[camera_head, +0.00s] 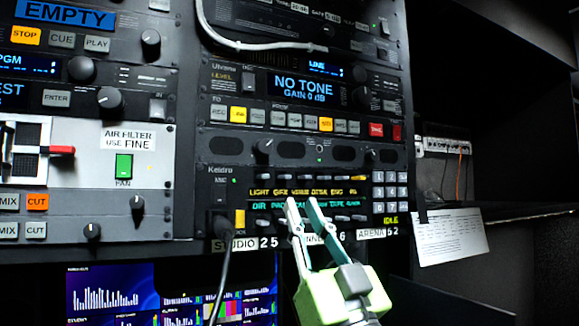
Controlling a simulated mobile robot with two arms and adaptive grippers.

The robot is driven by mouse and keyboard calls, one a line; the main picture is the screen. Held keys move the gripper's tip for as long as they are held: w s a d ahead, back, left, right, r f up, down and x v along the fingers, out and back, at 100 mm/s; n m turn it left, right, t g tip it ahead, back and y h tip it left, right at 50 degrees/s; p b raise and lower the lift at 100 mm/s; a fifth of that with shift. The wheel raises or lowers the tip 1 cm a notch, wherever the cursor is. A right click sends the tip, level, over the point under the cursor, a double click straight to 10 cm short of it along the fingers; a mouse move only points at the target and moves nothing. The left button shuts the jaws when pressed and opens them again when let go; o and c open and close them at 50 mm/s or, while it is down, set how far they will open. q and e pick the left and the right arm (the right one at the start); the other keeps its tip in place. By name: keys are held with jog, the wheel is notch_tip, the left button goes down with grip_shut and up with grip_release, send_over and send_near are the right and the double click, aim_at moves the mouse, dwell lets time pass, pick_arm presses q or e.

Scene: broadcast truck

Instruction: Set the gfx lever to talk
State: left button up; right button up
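The intercom panel (237,204) sits low in the rack. Its upper row of yellow labels reads LIGHT, GFX (280,191), a blurred name, DESK and ENG. A cyan row of labels lies below, starting with DIR. Small levers stand in rows by these labels, too small for their positions to be read. The gfx lever cannot be told apart clearly. My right gripper (302,199) comes up from below, its two fingertips a little apart, just right of the GFX label. I see nothing between the tips; whether they touch a lever cannot be told. My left gripper is out of view.
A black cable (222,270) hangs from the panel's left part. A keypad (390,191) is at its right. Another panel with lit buttons (326,124) is above. Monitors (110,296) are below left. A paper sheet (450,237) hangs at the right, near a dark shelf.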

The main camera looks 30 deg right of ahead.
aim_at(288, 183)
jog(key=p+x, duration=0.2)
jog(key=x, duration=0.5)
jog(key=shift+w+r, duration=0.15)
jog(key=shift+w, duration=0.25)
grip_shut()
